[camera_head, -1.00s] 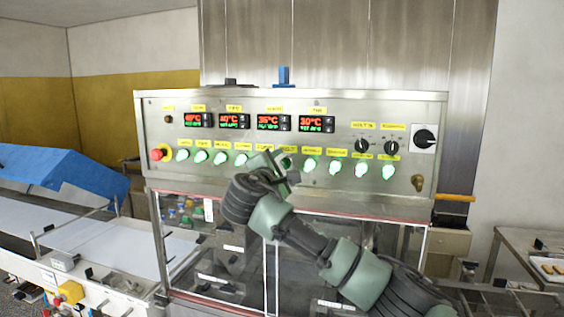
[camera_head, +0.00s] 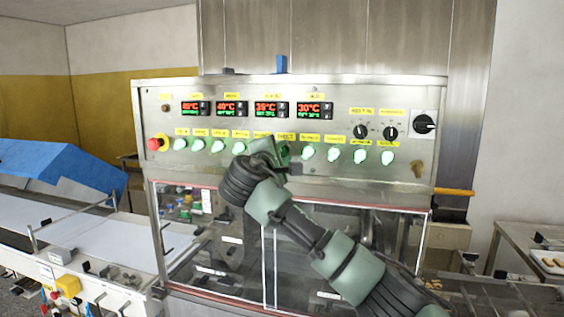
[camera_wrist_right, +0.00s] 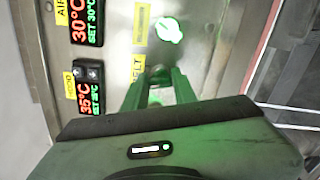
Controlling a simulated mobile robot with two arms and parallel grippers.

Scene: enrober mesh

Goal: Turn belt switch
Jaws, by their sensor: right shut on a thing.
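The belt switch (camera_wrist_right: 158,76) is one knob in the row of green-lit switches on the steel control panel. In the wrist view it sits by a yellow label reading "BELT" (camera_wrist_right: 138,68), and most of it is hidden between my fingers. My right gripper (camera_wrist_right: 158,88) is shut on it, with a finger on each side. In the head view my right gripper (camera_head: 283,152) is at the middle of the switch row and covers the knob. The knob's turned angle cannot be told. My left gripper is not in view.
Other green-lit switches (camera_head: 333,153) stand close on both sides. Red-green temperature displays (camera_head: 271,109) are above. A red emergency button (camera_head: 157,143) is at the panel's left, and a black rotary switch (camera_head: 424,124) at its right. Clear guard panels lie below.

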